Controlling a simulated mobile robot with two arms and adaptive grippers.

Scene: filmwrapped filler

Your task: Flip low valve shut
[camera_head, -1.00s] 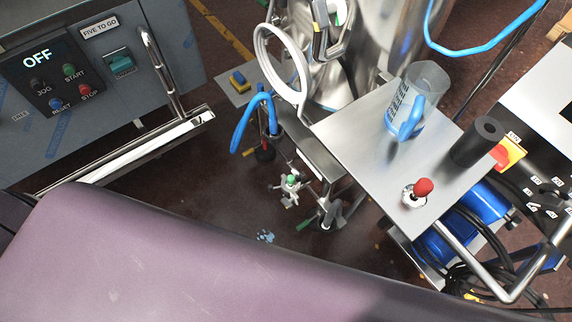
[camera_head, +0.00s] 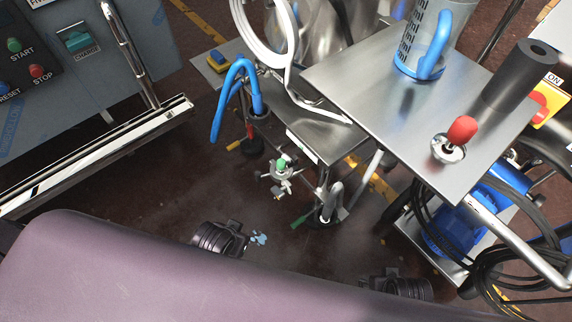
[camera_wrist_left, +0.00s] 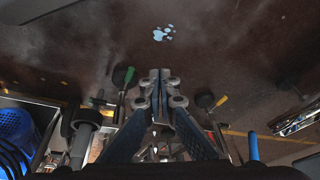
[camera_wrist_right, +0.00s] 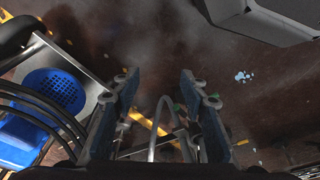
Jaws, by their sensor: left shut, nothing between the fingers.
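A small metal fitting with a green top (camera_head: 282,167) stands low between the machine and the steel table. A green lever (camera_head: 302,220) sticks out to the left of a pipe end (camera_head: 330,207) near the floor; I cannot tell which is the low valve. A green handle (camera_wrist_left: 129,77) also shows in the left wrist view, left of my left gripper (camera_wrist_left: 160,76), whose fingers are together and empty. My right gripper (camera_wrist_right: 158,80) is open and empty, with green bits (camera_wrist_right: 178,108) partly behind its right finger. In the head view only dark arm parts show, not the fingers.
A steel table (camera_head: 385,95) carries a jug (camera_head: 425,45), a black cylinder (camera_head: 520,75) and a red knob (camera_head: 462,130). Blue hoses (camera_head: 238,85), black cables (camera_head: 500,255) and a blue motor (camera_head: 445,235) crowd around. The floor near a small puddle (camera_head: 259,239) is open.

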